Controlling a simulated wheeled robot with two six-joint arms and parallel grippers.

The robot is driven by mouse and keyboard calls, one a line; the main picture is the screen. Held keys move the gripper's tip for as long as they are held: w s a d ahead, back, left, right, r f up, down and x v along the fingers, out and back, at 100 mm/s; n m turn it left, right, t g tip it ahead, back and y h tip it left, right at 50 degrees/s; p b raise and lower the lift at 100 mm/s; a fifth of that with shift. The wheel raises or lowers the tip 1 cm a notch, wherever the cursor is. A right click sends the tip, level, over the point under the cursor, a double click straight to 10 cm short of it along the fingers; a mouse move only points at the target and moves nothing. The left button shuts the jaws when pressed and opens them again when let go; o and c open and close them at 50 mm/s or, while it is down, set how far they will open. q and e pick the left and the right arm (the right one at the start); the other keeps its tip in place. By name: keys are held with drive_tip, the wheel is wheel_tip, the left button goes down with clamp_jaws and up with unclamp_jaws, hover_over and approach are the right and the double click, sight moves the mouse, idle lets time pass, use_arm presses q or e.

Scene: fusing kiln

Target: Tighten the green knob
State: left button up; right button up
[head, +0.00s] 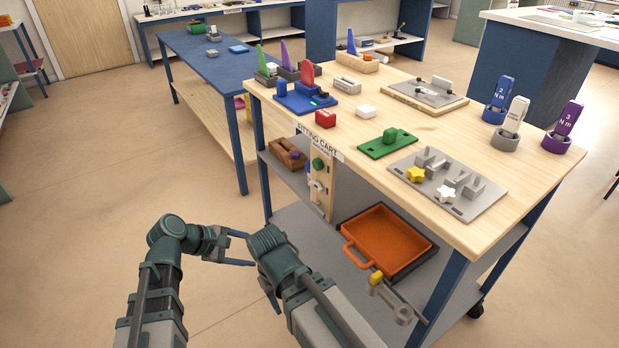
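A round green knob (318,164) sits on the upright wooden panel (327,190) at the front of the fitting cart, below the top's edge. A green block (390,135) also stands on a green plate (372,149) on the cart top; I cannot tell whether it turns. My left gripper (242,249) is low in front of the cart, left of the panel, with its two fingers apart and nothing between them. My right gripper (270,292) is mostly hidden beside its own arm, so its fingers are unclear. Neither gripper touches the green knob.
The cart top (350,92) holds a grey plate (485,203) with yellow and white star knobs, a red block (325,118) and torque tools (498,100). An orange tray (384,245) lies on the lower shelf. A blue table (205,58) stands behind left. The floor at left is clear.

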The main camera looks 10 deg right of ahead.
use_arm(q)
drive_tip(key=w+d+r+n+t+h, duration=0.1)
drive_tip(key=w+d+r+n+h, duration=0.25)
drive_tip(key=r+n, duration=0.25)
drive_tip(key=n+t+h, duration=0.3)
drive_tip(key=n+h, duration=0.2)
drive_tip(key=n, duration=0.4)
approach(315, 163)
drive_tip(key=x, duration=0.8)
drive_tip(key=shift+w+d, duration=0.15)
drive_tip(key=shift+w, duration=0.05)
clamp_jaws()
